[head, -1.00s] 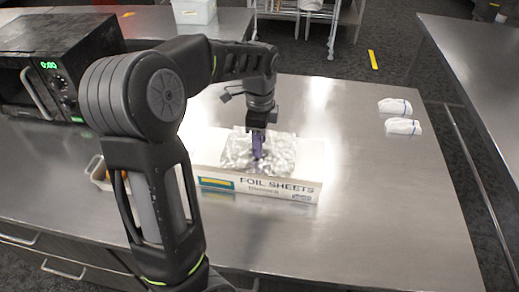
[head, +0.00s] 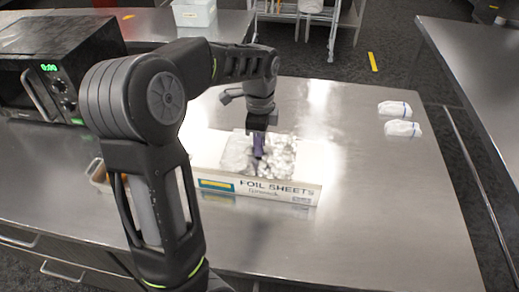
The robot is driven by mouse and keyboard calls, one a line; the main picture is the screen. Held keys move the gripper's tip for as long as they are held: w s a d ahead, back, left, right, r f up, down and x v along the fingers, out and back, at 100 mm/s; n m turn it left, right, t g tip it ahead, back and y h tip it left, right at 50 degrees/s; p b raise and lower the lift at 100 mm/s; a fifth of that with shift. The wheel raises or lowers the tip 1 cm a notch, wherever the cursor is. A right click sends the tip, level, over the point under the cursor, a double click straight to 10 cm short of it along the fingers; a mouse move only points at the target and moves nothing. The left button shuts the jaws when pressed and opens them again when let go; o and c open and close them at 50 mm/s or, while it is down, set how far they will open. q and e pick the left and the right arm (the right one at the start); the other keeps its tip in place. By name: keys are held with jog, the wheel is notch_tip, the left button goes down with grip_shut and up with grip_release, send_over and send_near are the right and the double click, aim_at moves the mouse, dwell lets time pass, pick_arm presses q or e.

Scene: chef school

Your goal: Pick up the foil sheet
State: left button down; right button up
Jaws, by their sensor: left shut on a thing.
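A white box (head: 312,184) labelled "FOIL SHEETS" stands on the steel counter in the head view. The crinkled silver foil sheet (head: 278,155) shows at the box's open top. My left gripper (head: 259,154) points down into the foil from above, its purplish fingers shut on the foil sheet. The fingertips are partly hidden in the foil. I cannot tell whether the sheet is clear of the box. My right gripper is not in view.
A black microwave (head: 57,92) stands at the left. A small container (head: 97,174) sits behind my left arm. Two white rolled cloths (head: 403,128) lie at the right. The steel counter (head: 390,210) is bare at the right and front.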

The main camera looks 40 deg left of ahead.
pick_arm(q)
jog(key=shift+r, duration=0.1)
notch_tip(320, 180, up, 10)
dwell(0.4)
dwell(0.5)
